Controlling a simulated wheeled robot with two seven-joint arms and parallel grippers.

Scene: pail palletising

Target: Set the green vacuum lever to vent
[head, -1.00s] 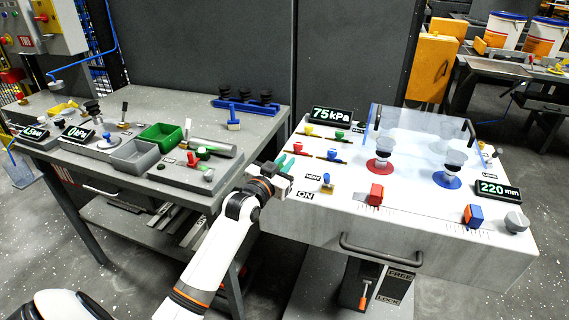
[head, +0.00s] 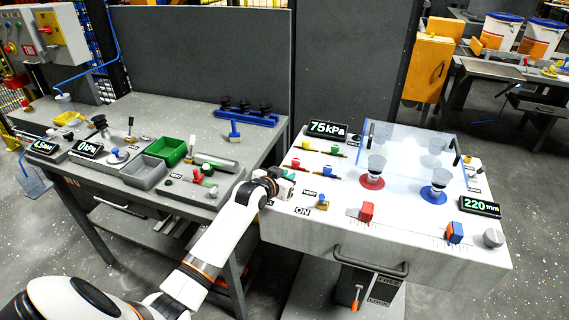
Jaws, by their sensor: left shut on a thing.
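The white console (head: 330,235) stands in the middle right. My left gripper (head: 288,177) is at the console's left edge, shut, with a bit of green at its tips. The green vacuum lever is mostly hidden by the gripper, so its angle cannot be told. A VENT label (head: 310,191) lies just right of the gripper, and an ON label (head: 302,211) is nearer the front. My right gripper is not in view.
A small blue-topped valve (head: 322,199) stands right of the gripper. Colored levers, such as the red one (head: 296,163), sit behind it. Red (head: 366,212) and blue (head: 454,232) sliders are along the front. A grey bench (head: 225,165) is at left.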

